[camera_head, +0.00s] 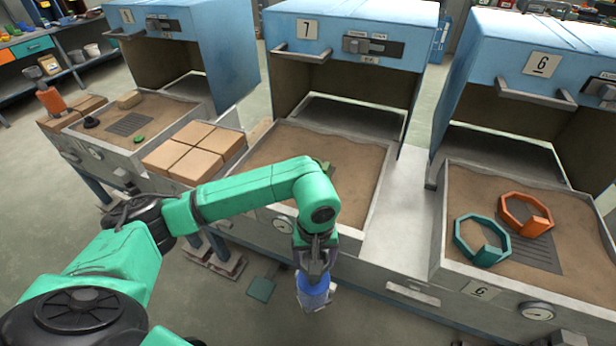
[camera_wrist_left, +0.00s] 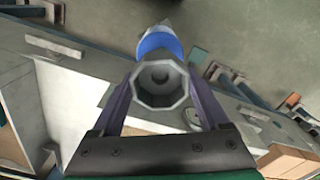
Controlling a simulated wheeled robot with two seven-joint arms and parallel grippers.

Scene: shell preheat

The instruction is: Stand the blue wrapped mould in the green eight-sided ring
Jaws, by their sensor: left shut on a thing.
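My left gripper (camera_head: 315,262) is shut on the blue wrapped mould (camera_head: 314,292), which hangs below it in front of the middle bench's front edge. In the left wrist view the mould (camera_wrist_left: 162,82) is a grey eight-sided cup with an open mouth facing the camera and a blue band beyond; the fingers grip its two sides. The green eight-sided ring (camera_head: 484,256) lies on the sand of the right tray, well to the right of the gripper. An orange eight-sided ring (camera_head: 540,222) lies beside it. My right gripper is not in view.
The right tray (camera_head: 443,225) stands before the blue oven marked 6 (camera_head: 545,45). Oven 7 (camera_head: 350,30) stands behind the middle sand tray (camera_head: 375,190), where my arm partly hides something green. A pale ledge (camera_head: 405,215) between the trays is clear.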

